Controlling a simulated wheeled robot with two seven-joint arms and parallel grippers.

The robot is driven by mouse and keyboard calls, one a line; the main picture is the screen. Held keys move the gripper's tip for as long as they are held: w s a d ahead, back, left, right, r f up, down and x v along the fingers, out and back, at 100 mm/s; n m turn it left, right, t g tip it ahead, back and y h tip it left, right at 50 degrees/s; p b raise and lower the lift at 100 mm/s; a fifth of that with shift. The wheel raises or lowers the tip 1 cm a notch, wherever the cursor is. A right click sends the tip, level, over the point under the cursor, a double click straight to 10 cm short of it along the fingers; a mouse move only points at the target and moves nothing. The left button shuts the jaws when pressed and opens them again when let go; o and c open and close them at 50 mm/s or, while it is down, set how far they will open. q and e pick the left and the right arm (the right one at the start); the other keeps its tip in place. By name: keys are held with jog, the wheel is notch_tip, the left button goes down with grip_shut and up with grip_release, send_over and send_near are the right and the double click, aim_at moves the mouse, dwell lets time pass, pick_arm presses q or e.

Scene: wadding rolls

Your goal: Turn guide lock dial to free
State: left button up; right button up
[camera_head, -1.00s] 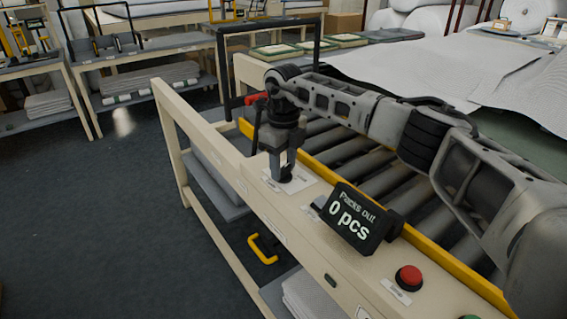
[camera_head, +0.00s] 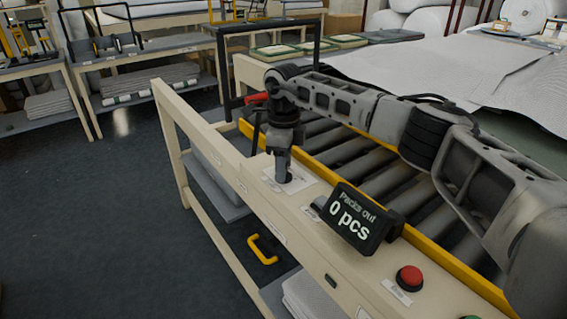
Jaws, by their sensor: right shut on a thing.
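My right gripper (camera_head: 284,170) points down onto the cream top panel of the roller table (camera_head: 235,165), near its left end. It is shut on the guide lock dial, which is mostly hidden between and under the fingers. A white label plate (camera_head: 270,184) shows beside the fingertips; its print is too small to read. A red lever (camera_head: 257,97) shows behind the gripper's wrist. My left gripper is not in view.
A black display (camera_head: 352,218) reading "Packs out 0 pcs" stands right of the gripper, with a red button (camera_head: 410,278) further along. A yellow rail (camera_head: 400,232) and grey rollers (camera_head: 345,150) lie behind. A yellow handle (camera_head: 263,249) hangs below the panel.

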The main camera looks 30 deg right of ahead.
jog(key=shift+r, duration=0.1)
jog(key=o, duration=1)
notch_tip(320, 180, up, 16)
jog(key=shift+f+b, duration=0.1)
jog(key=shift+b, duration=0.5)
